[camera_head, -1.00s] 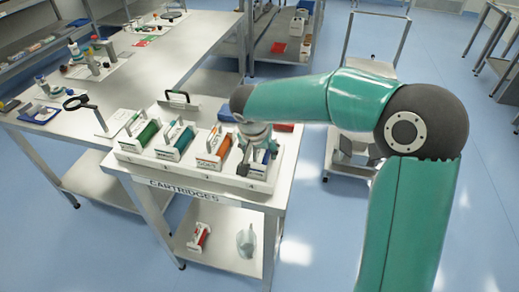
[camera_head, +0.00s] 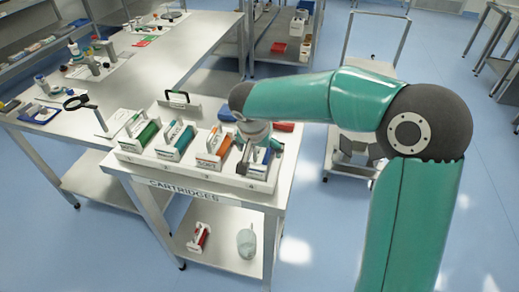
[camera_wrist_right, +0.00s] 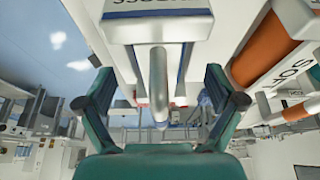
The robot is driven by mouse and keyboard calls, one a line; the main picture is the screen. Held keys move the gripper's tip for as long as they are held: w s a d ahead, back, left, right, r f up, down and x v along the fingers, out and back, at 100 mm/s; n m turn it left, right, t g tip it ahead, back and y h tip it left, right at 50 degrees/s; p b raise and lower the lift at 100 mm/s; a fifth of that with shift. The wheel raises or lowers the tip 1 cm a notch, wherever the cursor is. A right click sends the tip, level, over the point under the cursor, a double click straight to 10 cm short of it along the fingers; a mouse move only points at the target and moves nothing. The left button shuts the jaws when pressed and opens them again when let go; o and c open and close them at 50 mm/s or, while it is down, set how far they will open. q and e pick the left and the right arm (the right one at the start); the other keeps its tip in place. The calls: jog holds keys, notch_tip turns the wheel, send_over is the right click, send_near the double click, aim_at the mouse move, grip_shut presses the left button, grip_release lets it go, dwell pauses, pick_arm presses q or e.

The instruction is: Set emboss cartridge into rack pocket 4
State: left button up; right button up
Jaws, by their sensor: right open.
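The emboss cartridge (camera_head: 258,170) stands in the right-end pocket, marked 4, of the white cartridge rack (camera_head: 190,173), partly hidden by my right gripper. In the right wrist view its white body (camera_wrist_right: 160,30) carries an upside-down label, and its grey handle (camera_wrist_right: 158,88) sits between the fingers. My right gripper (camera_head: 258,155) is open over this pocket, with one finger on each side of the handle. It also shows in the right wrist view (camera_wrist_right: 162,100), with gaps between the fingers and the handle. Whether the cartridge is fully seated cannot be told. My left gripper is not in view.
An orange cartridge (camera_head: 214,150), a blue one (camera_head: 182,140) and a green one (camera_head: 149,133) fill the neighbouring pockets. A red block (camera_head: 283,127) lies behind the rack. A long bench (camera_head: 165,65) stands behind.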

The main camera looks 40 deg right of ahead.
jog(key=v, duration=1.1)
jog(key=shift+s+r, duration=0.15)
